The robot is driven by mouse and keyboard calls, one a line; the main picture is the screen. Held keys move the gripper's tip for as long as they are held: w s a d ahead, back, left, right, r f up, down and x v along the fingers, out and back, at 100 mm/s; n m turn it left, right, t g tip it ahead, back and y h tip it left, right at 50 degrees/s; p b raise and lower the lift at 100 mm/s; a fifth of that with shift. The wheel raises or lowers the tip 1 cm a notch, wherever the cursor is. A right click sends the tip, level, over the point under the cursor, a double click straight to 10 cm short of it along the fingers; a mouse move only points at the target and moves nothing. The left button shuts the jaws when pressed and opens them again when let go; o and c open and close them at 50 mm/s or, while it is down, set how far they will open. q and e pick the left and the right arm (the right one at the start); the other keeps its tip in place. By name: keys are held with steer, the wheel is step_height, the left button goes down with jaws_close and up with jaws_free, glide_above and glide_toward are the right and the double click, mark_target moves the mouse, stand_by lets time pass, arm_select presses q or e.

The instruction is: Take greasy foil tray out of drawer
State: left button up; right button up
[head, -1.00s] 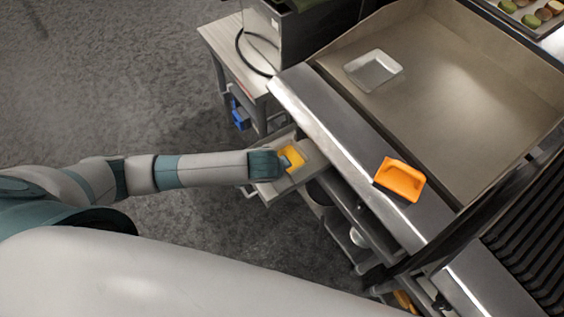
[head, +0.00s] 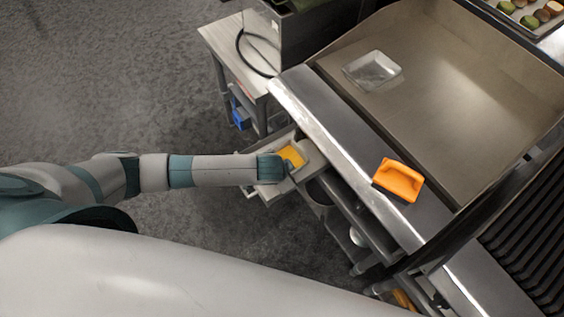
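The drawer (head: 273,191) under the steel counter is pulled open. A yellow-orange tray (head: 293,155) lies inside it, partly hidden by my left wrist; I cannot tell from its look whether it is greasy foil. My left gripper (head: 284,165) is at the drawer, reaching in from the left next to the yellow-orange tray. Its fingers are mostly hidden behind the wrist, so neither opening nor contact can be made out. A silver, foil-like tray (head: 372,70) sits on the griddle. My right gripper is out of view.
A small side table (head: 225,42) is at the upper left. Open shelves lie below the counter. The floor at left is clear.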

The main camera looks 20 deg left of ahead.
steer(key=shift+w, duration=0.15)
arm_select(q)
jaws_close()
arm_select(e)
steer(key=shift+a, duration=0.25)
arm_select(q)
steer(key=shift+r, duration=0.1)
